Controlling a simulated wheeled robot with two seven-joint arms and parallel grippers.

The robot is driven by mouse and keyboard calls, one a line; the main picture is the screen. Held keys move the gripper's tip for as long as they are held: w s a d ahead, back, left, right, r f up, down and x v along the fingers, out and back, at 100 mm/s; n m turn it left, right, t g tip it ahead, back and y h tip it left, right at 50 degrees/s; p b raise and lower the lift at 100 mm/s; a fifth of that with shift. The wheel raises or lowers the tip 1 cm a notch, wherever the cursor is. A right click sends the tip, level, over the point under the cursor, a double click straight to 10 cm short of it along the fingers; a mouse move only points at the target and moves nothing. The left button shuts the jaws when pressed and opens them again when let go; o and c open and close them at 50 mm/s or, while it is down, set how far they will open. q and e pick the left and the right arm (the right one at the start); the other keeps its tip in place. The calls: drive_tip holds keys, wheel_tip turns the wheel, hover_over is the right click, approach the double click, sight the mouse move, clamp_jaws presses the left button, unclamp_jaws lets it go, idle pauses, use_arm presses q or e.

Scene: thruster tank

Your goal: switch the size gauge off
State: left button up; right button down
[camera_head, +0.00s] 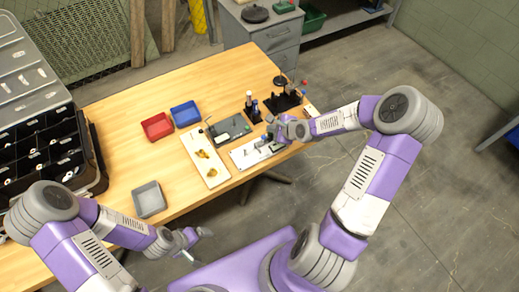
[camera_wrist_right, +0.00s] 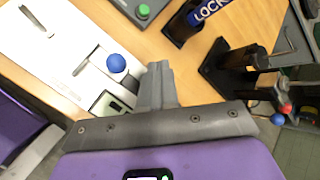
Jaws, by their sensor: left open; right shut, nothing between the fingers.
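What looks like the size gauge (camera_head: 247,157) is a white plate near the right end of the wooden table. In the right wrist view the white plate (camera_wrist_right: 60,40) carries a slot, a blue ball knob (camera_wrist_right: 116,63) and a small dark display (camera_wrist_right: 108,104), whose reading I cannot make out. My right gripper (camera_head: 270,137) is shut and empty over the plate's right end. In the wrist view its fingertips (camera_wrist_right: 159,68) are just right of the blue knob; whether they touch anything is unclear. My left gripper (camera_head: 193,246) is open and empty, off the table's front edge.
A dark box with a green button (camera_head: 230,129) lies behind the plate. A black stand with tools (camera_head: 283,103) is close right of it. A pale board with yellow pieces (camera_head: 205,158) lies left. Red (camera_head: 157,126), blue (camera_head: 185,113) and grey (camera_head: 149,199) trays stand further left.

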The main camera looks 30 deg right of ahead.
drive_tip(key=shift+f, duration=0.3)
drive_tip(key=shift+f, duration=0.2)
idle(0.4)
drive_tip(key=shift+r+p, duration=0.75)
wheel_tip(320, 180, up, 6)
drive_tip(key=p, duration=0.6)
drive_tip(key=shift+f, duration=0.1)
